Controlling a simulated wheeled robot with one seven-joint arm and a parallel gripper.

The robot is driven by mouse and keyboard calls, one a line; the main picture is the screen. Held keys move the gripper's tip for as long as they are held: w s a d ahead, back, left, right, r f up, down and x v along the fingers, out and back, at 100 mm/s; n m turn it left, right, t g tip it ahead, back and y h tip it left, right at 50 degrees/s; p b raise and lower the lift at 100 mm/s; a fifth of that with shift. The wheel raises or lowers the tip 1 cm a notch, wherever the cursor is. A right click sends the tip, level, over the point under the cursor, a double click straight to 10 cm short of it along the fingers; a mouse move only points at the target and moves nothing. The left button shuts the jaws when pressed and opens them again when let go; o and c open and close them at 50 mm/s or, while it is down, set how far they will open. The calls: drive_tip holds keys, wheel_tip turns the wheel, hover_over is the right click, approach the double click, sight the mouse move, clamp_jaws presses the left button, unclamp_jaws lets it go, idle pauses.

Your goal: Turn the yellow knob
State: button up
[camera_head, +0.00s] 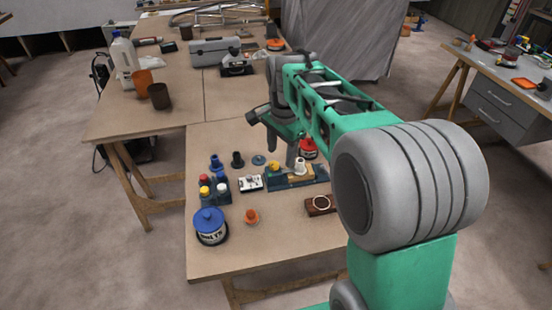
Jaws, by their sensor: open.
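A small yellow knob-like piece (274,166) sits at the left end of a dark blue base with a tan top (291,182), which also bears a white upright piece (299,165). My gripper (281,148) is open and points down above the dark blue base, near the first yellow piece. I see nothing between its fingers. The gap between fingertips and yellow piece is hard to judge at this size.
A white box-like device (250,183), a blue-lidded can (210,226), an orange piece (251,216) and a red-topped can (308,147) stand close around. A brown block with a pale ring (320,205) lies at the right. The table's front left (225,263) is clear.

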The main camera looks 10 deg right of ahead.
sight(274, 164)
drive_tip(key=w+f+m, duration=0.2)
drive_tip(key=w+m, duration=0.1)
drive_tip(key=w+f+m+g, duration=0.1)
drive_tip(key=w+f+m, duration=0.1)
drive_tip(key=w, duration=0.2)
drive_tip(key=w+f+m, duration=0.2)
drive_tip(key=w+m, duration=0.1)
drive_tip(key=shift+w+d+f+m, duration=0.25)
drive_tip(key=shift+d+m, duration=0.05)
wheel_tip(274, 164, down, 8)
drive_tip(key=shift+r+p, duration=0.15)
drive_tip(key=shift+p, duration=0.4)
drive_tip(key=shift+c, duration=0.5)
clamp_jaws()
